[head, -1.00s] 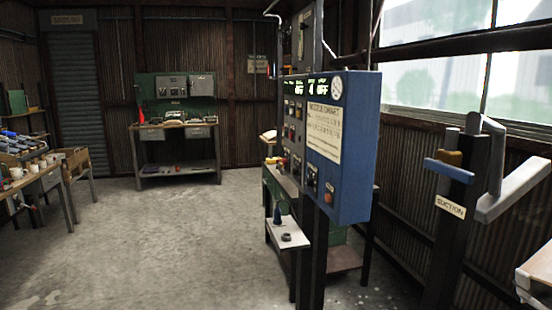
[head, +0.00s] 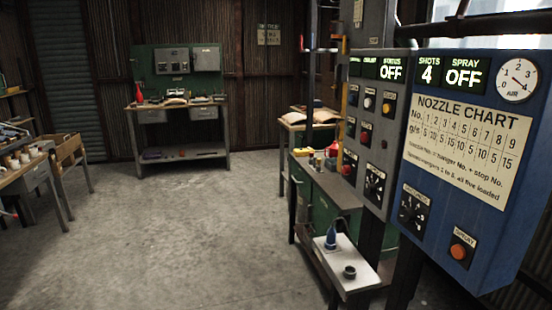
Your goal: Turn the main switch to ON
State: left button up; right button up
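A control cabinet stands at the right, with a grey panel (head: 368,150) and a blue panel (head: 475,240) side by side. The grey panel carries several push buttons and a black rotary knob (head: 374,185); its labels are too small to read, so I cannot tell which control is the main switch. A status display (head: 391,69) above reads OFF. The blue panel has a shots display (head: 428,71) reading 4, a spray display (head: 464,76) reading OFF, a second black knob (head: 412,208) and an orange spray button (head: 459,251). Neither gripper is in view.
A white shelf (head: 362,281) with a blue bottle (head: 331,236) and a dark ring (head: 349,272) juts out below the panels. A green cabinet (head: 318,205) stands behind it. A workbench (head: 215,103) is at the back, a table at the left. The middle floor is clear.

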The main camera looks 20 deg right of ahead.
aim_at(346, 170)
jog(key=i+z, duration=0.1)
jog(key=i, duration=0.55)
jog(key=i+j+z, duration=0.1)
jog(key=i, duration=0.5)
jog(key=i+j+z, duration=0.15)
jog(key=i, duration=0.45)
jog(key=i+j+z, duration=0.15)
jog(key=i+z, duration=0.25)
jog(key=i+j+z, duration=0.15)
jog(key=z, duration=0.25)
jog(key=i+j+z, duration=0.2)
jog(key=j+z, duration=0.2)
jog(key=i+j+z, duration=0.2)
jog(key=z, duration=0.2)
jog(key=i+j+z, duration=0.1)
jog(key=j+z, duration=0.3)
jog(key=j, duration=0.1)
